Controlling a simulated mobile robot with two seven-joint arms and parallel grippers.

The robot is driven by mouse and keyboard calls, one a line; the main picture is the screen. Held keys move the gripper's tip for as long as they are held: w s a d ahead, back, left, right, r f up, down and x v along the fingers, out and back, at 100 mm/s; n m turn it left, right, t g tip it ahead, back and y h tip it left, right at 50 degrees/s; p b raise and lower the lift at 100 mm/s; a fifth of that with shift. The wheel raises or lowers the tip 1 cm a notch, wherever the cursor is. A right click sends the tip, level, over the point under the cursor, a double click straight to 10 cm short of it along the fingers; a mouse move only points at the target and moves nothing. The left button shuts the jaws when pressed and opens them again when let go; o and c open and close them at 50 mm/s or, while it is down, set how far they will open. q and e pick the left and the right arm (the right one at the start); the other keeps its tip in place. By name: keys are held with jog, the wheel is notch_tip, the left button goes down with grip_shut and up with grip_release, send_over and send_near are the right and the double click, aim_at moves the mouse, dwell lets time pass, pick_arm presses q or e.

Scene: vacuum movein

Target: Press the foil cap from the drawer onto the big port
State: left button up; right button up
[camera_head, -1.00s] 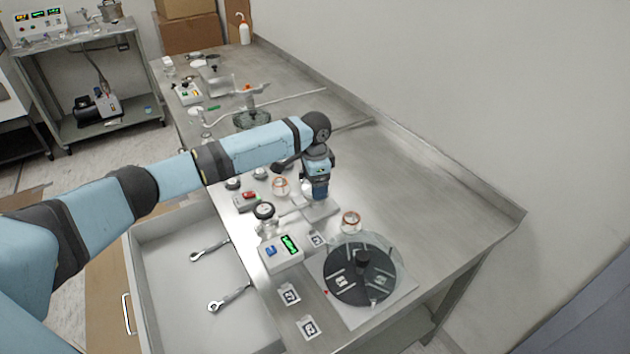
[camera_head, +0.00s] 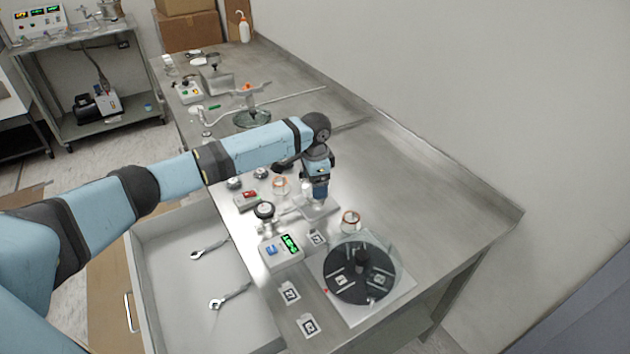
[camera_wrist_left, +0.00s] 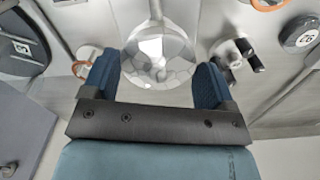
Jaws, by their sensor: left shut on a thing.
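My left gripper (camera_head: 319,196) points down over a metal block (camera_head: 322,211) on the bench. In the left wrist view the left gripper's two blue fingers (camera_wrist_left: 157,80) stand on either side of a round, shiny, faceted silver piece, which looks like the foil cap (camera_wrist_left: 158,56). The gripper is shut on it. The cap covers what lies under it, so I cannot tell the big port from the block or whether cap and port touch. The drawer (camera_head: 190,285) is open at the lower left, with two wrenches in it. My right gripper is not in view.
A box with a green display (camera_head: 281,252) and a round gauge (camera_head: 264,211) stand left of the gripper. A black disc under a clear cover (camera_head: 360,272) and an orange-rimmed jar (camera_head: 351,220) stand to the right. The right side of the bench is clear.

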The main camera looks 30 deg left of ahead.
pick_arm(q)
jog(key=shift+f, duration=0.5)
dwell(0.4)
jog(key=o, duration=0.9)
notch_tip(320, 180, up, 14)
jog(key=shift+f, duration=0.1)
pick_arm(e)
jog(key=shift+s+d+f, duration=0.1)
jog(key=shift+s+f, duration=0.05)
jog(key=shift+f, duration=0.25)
pick_arm(q)
jog(key=shift+s, duration=0.1)
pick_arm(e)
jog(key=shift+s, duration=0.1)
